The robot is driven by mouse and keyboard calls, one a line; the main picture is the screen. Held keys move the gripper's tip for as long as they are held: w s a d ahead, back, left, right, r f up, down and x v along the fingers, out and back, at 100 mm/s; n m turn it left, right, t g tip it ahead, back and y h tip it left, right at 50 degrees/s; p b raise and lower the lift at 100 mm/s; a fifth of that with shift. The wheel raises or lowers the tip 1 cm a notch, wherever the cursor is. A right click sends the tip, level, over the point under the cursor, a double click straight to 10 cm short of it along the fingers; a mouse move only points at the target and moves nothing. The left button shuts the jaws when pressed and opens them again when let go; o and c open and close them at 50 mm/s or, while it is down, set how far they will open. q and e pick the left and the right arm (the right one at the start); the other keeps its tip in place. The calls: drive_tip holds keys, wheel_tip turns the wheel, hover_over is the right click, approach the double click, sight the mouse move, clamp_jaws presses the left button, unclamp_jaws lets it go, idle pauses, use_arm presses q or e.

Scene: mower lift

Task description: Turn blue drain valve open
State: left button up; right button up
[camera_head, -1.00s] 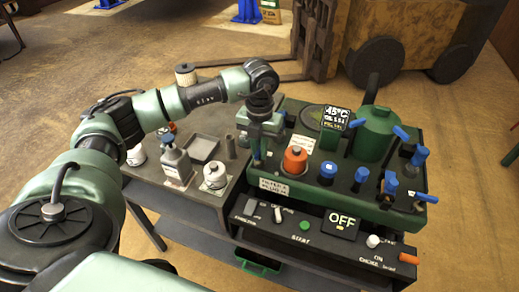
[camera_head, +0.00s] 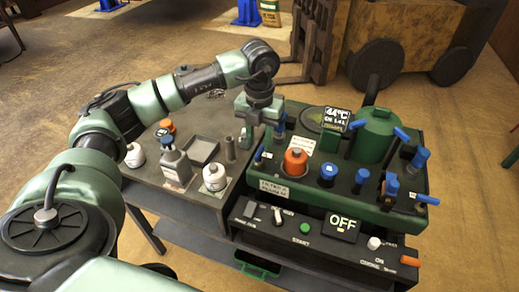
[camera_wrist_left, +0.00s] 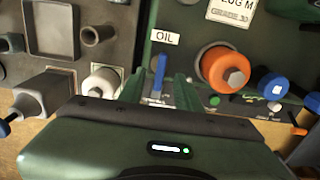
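The blue drain valve lever (camera_wrist_left: 160,72) stands upright below the OIL label in the left wrist view. In the head view its blue handle (camera_head: 259,154) shows at the left front corner of the green engine unit. My left gripper (camera_head: 262,134) is above and behind the handle in the head view, with its fingers apart. In the left wrist view the two green fingers (camera_wrist_left: 158,92) lie on either side of the lever, with gaps visible. I cannot tell how far their tips are from it in depth. My right gripper is not in view.
An orange-capped filter (camera_head: 295,160) is just right of the valve. Several blue-capped parts and a green tank (camera_head: 372,135) stand further right. The control panel (camera_head: 300,226) reads OFF.

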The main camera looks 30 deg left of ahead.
sight(260, 150)
use_arm(q)
drive_tip(key=shift+r, duration=1.8)
